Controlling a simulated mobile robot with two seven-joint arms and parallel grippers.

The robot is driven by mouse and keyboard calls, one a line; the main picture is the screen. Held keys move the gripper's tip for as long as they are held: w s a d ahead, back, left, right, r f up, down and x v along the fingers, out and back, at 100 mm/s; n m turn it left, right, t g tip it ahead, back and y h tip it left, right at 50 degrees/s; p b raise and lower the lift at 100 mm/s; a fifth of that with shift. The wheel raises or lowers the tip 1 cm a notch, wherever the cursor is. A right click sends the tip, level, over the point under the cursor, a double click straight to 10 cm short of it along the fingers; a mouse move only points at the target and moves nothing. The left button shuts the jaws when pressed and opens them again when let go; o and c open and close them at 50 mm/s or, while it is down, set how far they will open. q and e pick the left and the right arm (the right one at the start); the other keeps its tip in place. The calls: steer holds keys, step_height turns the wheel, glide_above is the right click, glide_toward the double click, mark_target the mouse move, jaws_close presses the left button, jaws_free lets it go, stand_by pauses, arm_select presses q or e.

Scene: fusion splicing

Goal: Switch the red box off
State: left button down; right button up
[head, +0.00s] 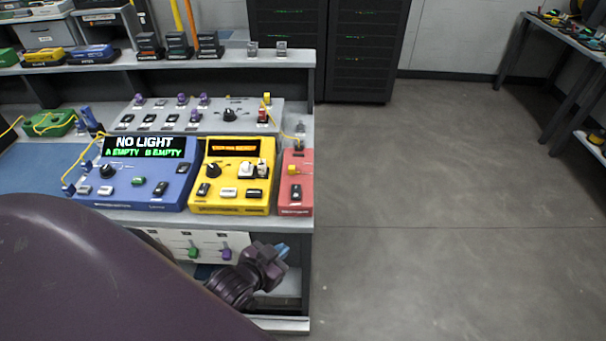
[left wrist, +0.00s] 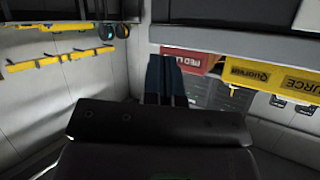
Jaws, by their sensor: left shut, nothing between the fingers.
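The red box (head: 296,170) is a narrow red unit at the right end of the bench, beside the yellow box. My right gripper is not in view.
The yellow box (head: 231,204) and the blue box (head: 140,195), whose screen reads NO LIGHT, stand left of the red box. A grey panel (head: 140,118) with several switches lies behind. A lower shelf is below the bench. The floor on the right (head: 430,200) is clear.

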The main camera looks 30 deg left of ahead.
arm_select(q)
steer(key=w+d+r+m+t+h+b, duration=0.1)
steer(key=w+d+r+m+t+h, duration=0.15)
steer(key=w+r+m, duration=0.55)
steer(key=w+d+r+m+t+h+b, duration=0.1)
steer(key=w+d+r+m+t+h, duration=0.2)
steer(key=w+r, duration=0.85)
steer(key=w+d+r+m+g+h+b, duration=0.1)
steer(key=d+r+m+g+h, duration=0.45)
steer(key=m, duration=0.55)
steer(key=d+r+m+g+h+b, duration=0.1)
steer(key=d+r+m+g+h, duration=0.1)
steer(key=r+m+g+h, duration=0.75)
steer(key=s+a+f+m+g+y, duration=0.1)
steer(key=s+a+f+m+y, duration=0.1)
steer(key=a+f+m+y, duration=0.5)
steer(key=s+a+f+m+g+y, duration=0.2)
steer(key=a+f+m+y, duration=0.4)
steer(key=a+y, duration=0.6)
steer(key=shift+s+f+m+y+b, duration=0.15)
steer(key=shift+f+m+y+b, duration=0.35)
steer(key=shift+y, duration=0.55)
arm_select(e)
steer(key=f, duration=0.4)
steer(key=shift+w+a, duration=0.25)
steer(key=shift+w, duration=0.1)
